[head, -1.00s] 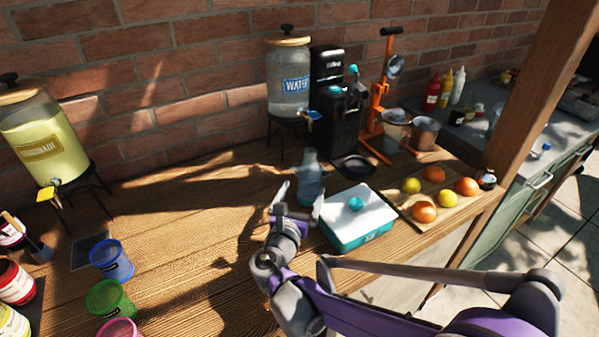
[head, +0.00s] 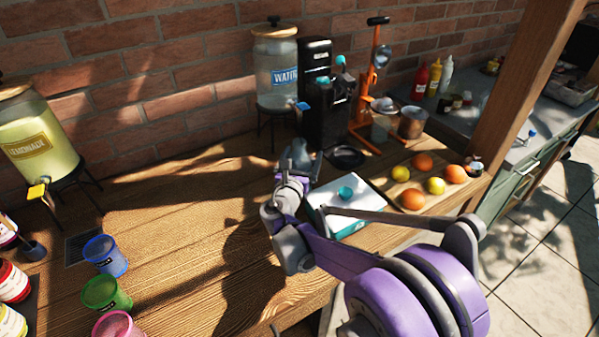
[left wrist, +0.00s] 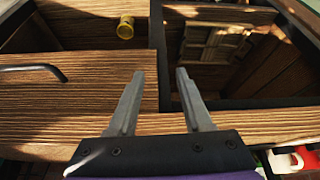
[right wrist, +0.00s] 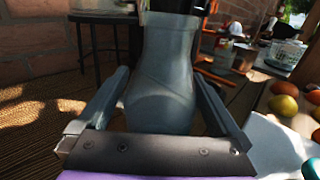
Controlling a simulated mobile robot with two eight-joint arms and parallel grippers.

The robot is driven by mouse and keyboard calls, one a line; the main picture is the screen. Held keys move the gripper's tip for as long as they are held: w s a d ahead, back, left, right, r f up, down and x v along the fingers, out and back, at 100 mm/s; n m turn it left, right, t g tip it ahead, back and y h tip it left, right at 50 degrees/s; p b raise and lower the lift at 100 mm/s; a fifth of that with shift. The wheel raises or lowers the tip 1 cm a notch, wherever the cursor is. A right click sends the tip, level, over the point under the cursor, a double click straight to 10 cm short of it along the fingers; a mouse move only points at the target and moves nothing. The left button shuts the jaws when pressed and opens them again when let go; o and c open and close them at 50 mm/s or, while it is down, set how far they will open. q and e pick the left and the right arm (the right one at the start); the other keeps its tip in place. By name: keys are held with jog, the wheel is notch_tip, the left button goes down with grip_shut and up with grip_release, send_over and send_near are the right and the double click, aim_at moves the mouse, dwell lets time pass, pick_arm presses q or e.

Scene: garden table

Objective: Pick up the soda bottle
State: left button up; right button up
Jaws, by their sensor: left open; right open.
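The soda bottle (right wrist: 165,60) is a clear, bluish-grey bottle standing on the wooden table. In the right wrist view it fills the space between the fingers of my right gripper (right wrist: 160,82). That gripper is open, one finger on each side of the bottle; I cannot tell if either touches it. In the head view my right gripper (head: 299,163) mostly hides the bottle. My left gripper (left wrist: 160,76) is open and empty, over wooden boards and open compartments; it does not show in the head view.
A white-topped teal box (head: 350,228) stands right of the bottle. Behind are a water dispenser (head: 277,78), a black machine (head: 318,105) and an orange press (head: 366,90). Fruit lies on a board at right. Coloured cups, including a blue one (head: 106,256), stand at left.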

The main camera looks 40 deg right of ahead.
jog(key=shift+s, duration=0.1)
grip_shut()
dwell(0.3)
jog(key=shift+r, duration=0.2)
